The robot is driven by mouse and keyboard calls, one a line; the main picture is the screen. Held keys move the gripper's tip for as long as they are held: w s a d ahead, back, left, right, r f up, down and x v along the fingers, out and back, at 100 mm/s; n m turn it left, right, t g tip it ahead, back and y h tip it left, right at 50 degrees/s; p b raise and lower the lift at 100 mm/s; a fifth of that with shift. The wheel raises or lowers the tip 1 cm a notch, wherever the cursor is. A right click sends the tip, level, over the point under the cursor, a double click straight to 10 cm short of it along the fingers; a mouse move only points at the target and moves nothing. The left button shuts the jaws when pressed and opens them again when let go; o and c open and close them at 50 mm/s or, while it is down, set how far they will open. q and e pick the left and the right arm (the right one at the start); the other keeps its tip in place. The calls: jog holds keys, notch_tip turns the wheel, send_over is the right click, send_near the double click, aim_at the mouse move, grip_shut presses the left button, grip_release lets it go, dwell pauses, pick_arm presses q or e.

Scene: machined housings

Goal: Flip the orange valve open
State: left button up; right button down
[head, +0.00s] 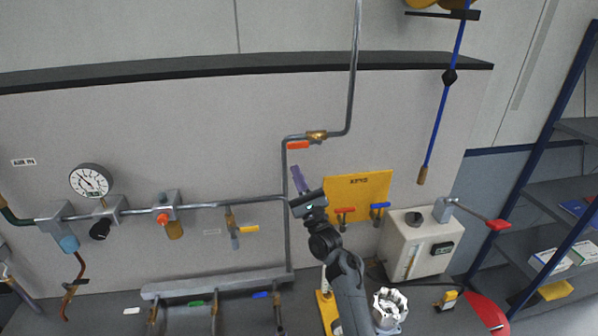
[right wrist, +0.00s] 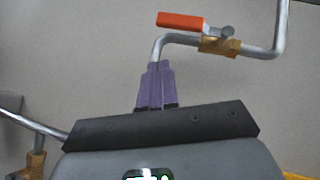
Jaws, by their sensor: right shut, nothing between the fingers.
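The orange valve handle (head: 299,145) lies roughly level on the brass valve body (head: 317,135), in the short level run of grey pipe. It points left from the body, roughly along the pipe. In the right wrist view the orange handle (right wrist: 181,21) is above the fingertips, left of its brass body (right wrist: 220,46). My right gripper (head: 296,169) has its purple fingers pointing up, below the handle in the head view. In the wrist view its fingers (right wrist: 160,66) are shut together and empty. They appear apart from the handle; their depth to the pipe is hard to tell. My left gripper is not in view.
A yellow panel (head: 373,187) with red and blue handles is right of my right gripper. A yellow-handled valve (head: 247,229) is to the left. A beige box (head: 410,245) with a red lever (head: 497,225) stands lower right. The wall around the orange handle is clear.

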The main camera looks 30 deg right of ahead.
jog(key=a+b+v, duration=0.2)
jog(key=v, duration=0.7)
jog(key=shift+f, duration=0.45)
jog(key=shift+w, duration=0.1)
